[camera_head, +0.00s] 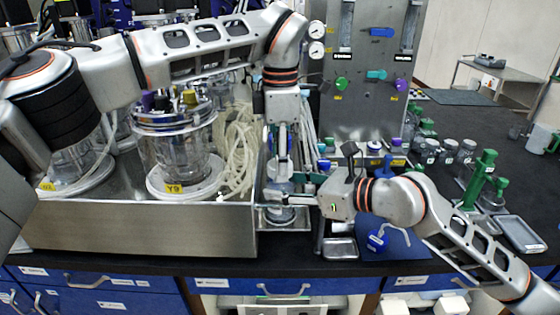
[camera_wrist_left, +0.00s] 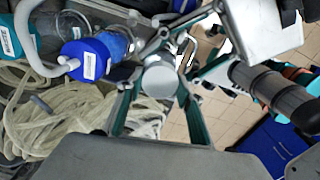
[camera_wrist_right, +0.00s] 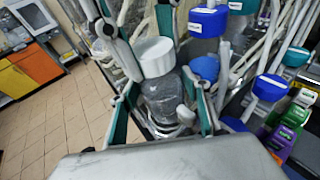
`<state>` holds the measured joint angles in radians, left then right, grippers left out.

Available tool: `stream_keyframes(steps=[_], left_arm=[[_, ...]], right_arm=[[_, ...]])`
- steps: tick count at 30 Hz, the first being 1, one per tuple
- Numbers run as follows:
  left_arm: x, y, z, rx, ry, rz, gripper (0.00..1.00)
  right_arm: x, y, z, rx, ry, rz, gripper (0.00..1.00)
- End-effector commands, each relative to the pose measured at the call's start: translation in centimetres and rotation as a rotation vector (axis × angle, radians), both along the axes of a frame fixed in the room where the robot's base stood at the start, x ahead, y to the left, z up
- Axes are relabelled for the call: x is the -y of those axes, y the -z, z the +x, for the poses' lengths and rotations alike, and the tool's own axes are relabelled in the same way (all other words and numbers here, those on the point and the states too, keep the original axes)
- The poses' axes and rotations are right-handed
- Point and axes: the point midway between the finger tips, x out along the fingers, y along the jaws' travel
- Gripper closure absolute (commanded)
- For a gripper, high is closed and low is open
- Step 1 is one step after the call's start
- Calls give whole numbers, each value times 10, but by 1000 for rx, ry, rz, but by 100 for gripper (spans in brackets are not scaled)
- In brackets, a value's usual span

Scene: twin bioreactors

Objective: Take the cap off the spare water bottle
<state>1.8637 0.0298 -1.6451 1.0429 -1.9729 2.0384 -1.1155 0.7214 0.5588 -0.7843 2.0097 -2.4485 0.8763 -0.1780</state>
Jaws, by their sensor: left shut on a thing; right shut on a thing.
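The spare water bottle (camera_wrist_right: 165,98) is clear, with a white cap (camera_wrist_right: 153,57) seated on its top in the right wrist view. My right gripper (camera_wrist_right: 162,118) is shut on the bottle's body from the side. My left gripper (camera_wrist_left: 160,95) comes down from above and is shut on the cap, which also shows as a pale round top in the left wrist view (camera_wrist_left: 160,79). In the head view my left gripper (camera_head: 280,180) and right gripper (camera_head: 285,192) meet at the bottle, which they mostly hide.
A steel tray (camera_head: 140,228) with glass reactors and coiled tubing stands left of the grippers. A panel with gauges and valves (camera_head: 365,70) stands behind. Blue-capped bottles (camera_wrist_right: 208,22) stand close by in the right wrist view. A blue mat (camera_head: 405,243) lies right of the grippers.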

Motion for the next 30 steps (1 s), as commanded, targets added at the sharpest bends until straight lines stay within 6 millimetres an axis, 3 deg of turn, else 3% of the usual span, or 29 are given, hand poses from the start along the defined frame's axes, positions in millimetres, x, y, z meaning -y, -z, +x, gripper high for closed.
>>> stream_keyframes(steps=[30], left_arm=[[1,-1,-1,-2,-1792,0,90]], right_arm=[[0,1,0,-2,2,-1,100]])
